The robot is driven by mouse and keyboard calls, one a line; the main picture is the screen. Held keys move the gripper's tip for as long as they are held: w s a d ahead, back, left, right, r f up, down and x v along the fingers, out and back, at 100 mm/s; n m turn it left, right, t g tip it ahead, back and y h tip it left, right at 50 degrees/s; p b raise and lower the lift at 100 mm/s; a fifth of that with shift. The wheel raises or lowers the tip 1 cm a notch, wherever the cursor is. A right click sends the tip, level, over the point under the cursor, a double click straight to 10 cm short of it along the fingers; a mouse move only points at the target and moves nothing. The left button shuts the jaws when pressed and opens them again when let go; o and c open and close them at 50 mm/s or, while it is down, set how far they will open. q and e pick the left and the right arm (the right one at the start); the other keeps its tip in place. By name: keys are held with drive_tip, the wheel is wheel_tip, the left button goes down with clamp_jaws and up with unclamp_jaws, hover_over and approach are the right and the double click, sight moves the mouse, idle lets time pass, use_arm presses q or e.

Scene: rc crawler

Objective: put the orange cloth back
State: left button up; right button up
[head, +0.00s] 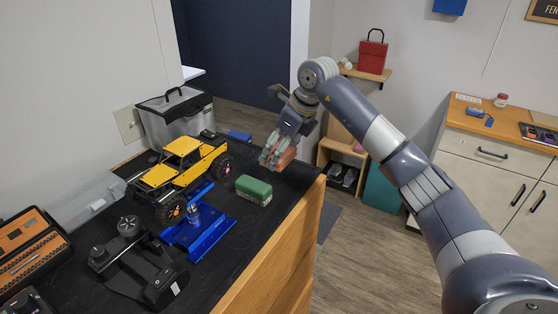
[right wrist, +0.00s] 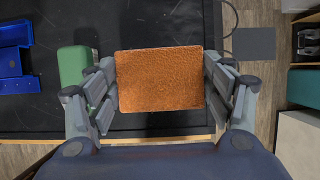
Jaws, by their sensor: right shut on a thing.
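The orange cloth (right wrist: 160,79) is a flat, folded rectangle with a rough texture. In the right wrist view it sits between the two fingers of my right gripper (right wrist: 161,85), which is shut on it. In the head view my right gripper (head: 280,155) comes in from the right and holds the cloth (head: 287,158) near the black bench top's right edge, partly hidden by the fingers. From these views I cannot tell whether the cloth touches the bench top. My left gripper is not in view.
A green block (head: 254,190) stands close to the left of the cloth on the bench (head: 235,222). A yellow crawler truck (head: 176,170), a blue stand (head: 200,233) and a black controller (head: 135,262) occupy the bench further left. A grey bin (head: 178,117) stands at the back.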

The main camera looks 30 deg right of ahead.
sight(279, 174)
wheel_tip(279, 174, down, 4)
drive_tip(key=shift+w+f+p, duration=0.1)
drive_tip(key=shift+f+p, duration=0.05)
drive_tip(key=shift+p, duration=0.45)
drive_tip(key=shift+f, duration=0.1)
drive_tip(key=o, duration=1)
drive_tip(key=shift+c, duration=0.2)
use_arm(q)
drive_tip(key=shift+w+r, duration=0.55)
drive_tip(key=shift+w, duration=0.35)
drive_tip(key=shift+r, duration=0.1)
use_arm(e)
drive_tip(key=shift+r, duration=0.25)
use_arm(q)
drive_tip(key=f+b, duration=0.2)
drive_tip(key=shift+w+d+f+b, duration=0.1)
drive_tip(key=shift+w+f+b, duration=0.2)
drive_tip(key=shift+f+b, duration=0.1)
use_arm(e)
drive_tip(key=v, duration=1.1)
drive_tip(key=shift+r, duration=0.35)
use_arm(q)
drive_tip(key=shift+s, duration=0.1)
use_arm(e)
drive_tip(key=shift+d, duration=0.1)
